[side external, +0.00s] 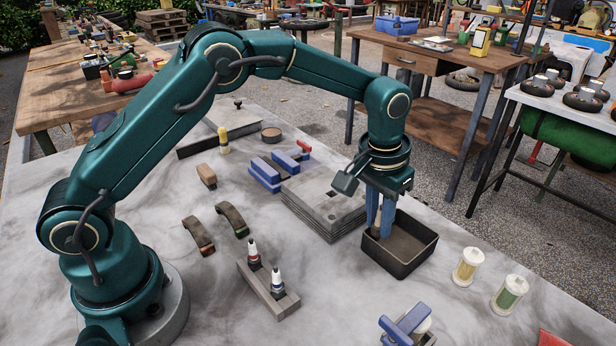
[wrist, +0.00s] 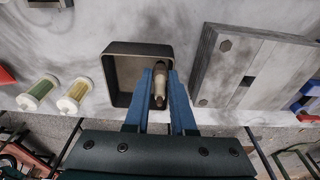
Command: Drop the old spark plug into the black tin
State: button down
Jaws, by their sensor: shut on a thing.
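The black tin (side external: 398,268) is an open rectangular box on the bench, and it also shows in the wrist view (wrist: 137,47). My gripper (side external: 378,228) points down over the tin's left part, with its blue fingertips at about rim height. In the wrist view my gripper (wrist: 160,85) is shut on the old spark plug (wrist: 160,90), a brownish, worn-looking plug between the two blue fingers. In the side view the plug is mostly hidden by the fingers. I cannot tell how far its lower end is from the tin's floor.
A stack of grey plates (side external: 325,203) stands close to the tin's left. Two jars (side external: 468,266) stand to its right. A grey block (side external: 268,290) holds two white-topped spark plugs. Brake shoes (side external: 199,235) and blue-jawed clamps lie around. Bare bench lies in front of the tin.

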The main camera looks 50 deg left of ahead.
jog(key=c, duration=0.8)
grip_release()
jog(key=shift+f, duration=0.6)
jog(key=shift+o, duration=0.2)
jog(key=shift+a, duration=0.1)
jog(key=shift+r, duration=0.1)
jog(key=s+a+r+t, duration=0.1)
jog(key=s+r, duration=0.2)
jog(key=r, duration=0.6)
jog(key=s+a+r, duration=0.2)
jog(key=r, duration=0.6)
jog(key=s+a+f+t, duration=0.1)
jog(key=s+a+f, duration=0.1)
jog(key=s, duration=0.6)
jog(key=s+a+f+t, duration=0.2)
jog(key=s+a, duration=0.1)
jog(key=s, duration=0.5)
jog(key=shift+a+f, duration=0.15)
jog(key=shift+f, duration=0.25)
